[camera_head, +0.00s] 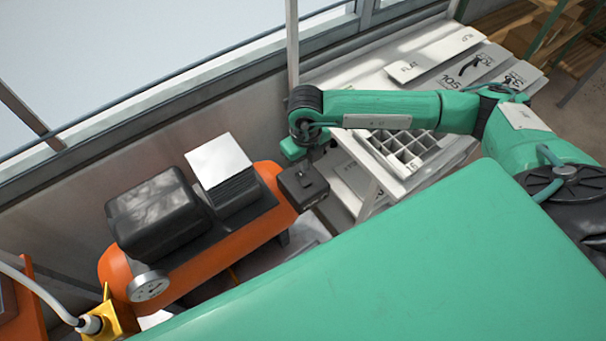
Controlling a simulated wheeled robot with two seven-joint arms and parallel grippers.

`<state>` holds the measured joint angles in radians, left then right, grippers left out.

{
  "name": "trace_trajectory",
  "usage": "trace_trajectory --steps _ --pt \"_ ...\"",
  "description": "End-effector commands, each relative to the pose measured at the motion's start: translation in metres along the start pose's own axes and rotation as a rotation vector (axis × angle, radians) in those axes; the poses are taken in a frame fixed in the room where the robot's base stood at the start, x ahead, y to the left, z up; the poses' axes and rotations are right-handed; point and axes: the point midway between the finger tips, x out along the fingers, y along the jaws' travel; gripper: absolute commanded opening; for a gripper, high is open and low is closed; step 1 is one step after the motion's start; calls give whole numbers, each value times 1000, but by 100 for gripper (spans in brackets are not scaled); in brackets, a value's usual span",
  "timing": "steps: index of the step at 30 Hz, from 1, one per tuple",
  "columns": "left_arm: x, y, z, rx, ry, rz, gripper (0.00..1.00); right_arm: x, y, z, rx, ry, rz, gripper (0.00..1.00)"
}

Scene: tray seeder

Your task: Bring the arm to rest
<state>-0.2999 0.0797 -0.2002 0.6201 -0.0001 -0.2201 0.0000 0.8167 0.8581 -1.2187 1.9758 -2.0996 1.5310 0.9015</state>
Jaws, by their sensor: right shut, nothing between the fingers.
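My right arm comes in from the right, bends at the elbow and reaches left across the table's near side. Its black wrist joint bends down beside the orange air compressor. My right gripper (304,187) appears as a dark block below the wrist, at the compressor's right end. It is shut and empty; its fingertips are hard to make out. I cannot tell whether it touches the compressor. My left gripper is not in view.
The orange compressor (226,246) with a black motor stands by the wall under the window. A white table (440,165) holds a gridded tray (408,150) and labelled panels, one marked FLAT (436,55). A yellow fitting (112,320) with a pale hose is at lower left.

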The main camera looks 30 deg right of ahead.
Motion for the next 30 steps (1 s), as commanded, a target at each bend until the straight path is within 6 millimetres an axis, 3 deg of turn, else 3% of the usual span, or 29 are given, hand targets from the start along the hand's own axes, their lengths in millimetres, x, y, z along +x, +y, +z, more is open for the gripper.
trace_trajectory --steps 6,23,26,30 --pt "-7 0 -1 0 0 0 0 -16 0 0 1 1 0 0" --pt "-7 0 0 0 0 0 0 -14 4 -1 -4 1 14 0" --pt "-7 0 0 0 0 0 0 -12 25 -5 -23 2 94 0" --pt "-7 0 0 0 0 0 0 -17 90 -18 -68 -2 352 0"
